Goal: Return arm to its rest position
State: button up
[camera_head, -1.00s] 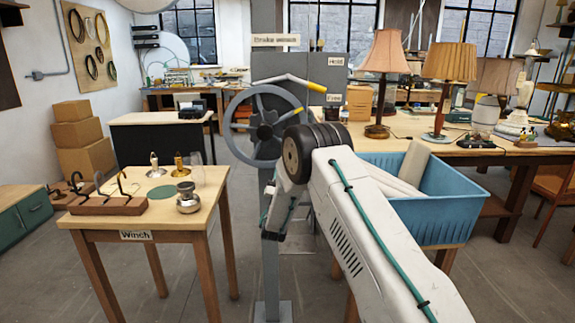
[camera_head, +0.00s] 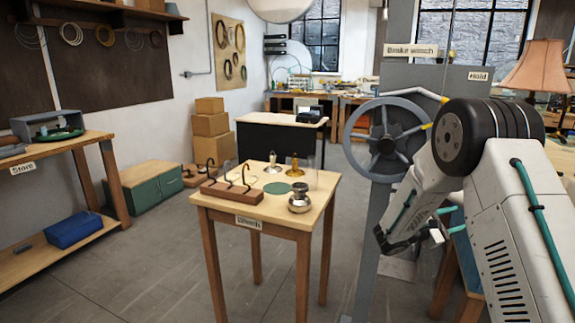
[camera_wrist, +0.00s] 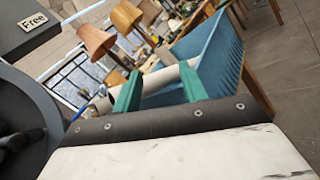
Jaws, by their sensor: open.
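My arm (camera_head: 515,215) is folded at the right of the head view, its black joint high and its forearm slanting down to the left. My gripper (camera_wrist: 160,88) shows in the wrist view as two green fingers standing apart, with nothing held between them. Beyond the fingers in that view is a blue bin (camera_wrist: 222,55) with pale rolled pieces in it. In the head view the fingers are small and partly hidden by the arm, close to the grey winch post.
The brake winch's handwheel (camera_head: 384,140) stands just left of my arm. A small wooden table (camera_head: 225,208) with hooks, candle-like fittings and a metal pot is left of it. A store shelf (camera_head: 75,142) stands at far left. Floor (camera_head: 150,270) between shelf and table is clear.

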jog(key=s+a+r+m+g+y, duration=0.2)
jog(key=s+r+m+g+y, duration=0.15)
jog(key=s, duration=0.75)
jog(key=s+a+r+m+g+y, duration=0.25)
jog(key=s+m+g+y, duration=0.2)
jog(key=s, duration=0.65)
jog(key=s+a+r+m+t+y, duration=0.2)
jog(key=s+a+y, duration=0.3)
jog(key=s+a, duration=0.4)
jog(key=s+a+r+m+t+y, duration=0.3)
jog(key=s+a+y, duration=0.3)
jog(key=s, duration=0.5)
jog(key=shift+s+a+r+t+y, duration=0.3)
jog(key=shift+a+t, duration=0.4)
jog(key=shift+a, duration=0.7)
jog(key=shift+d, duration=0.1)
jog(key=shift+c, duration=0.7)
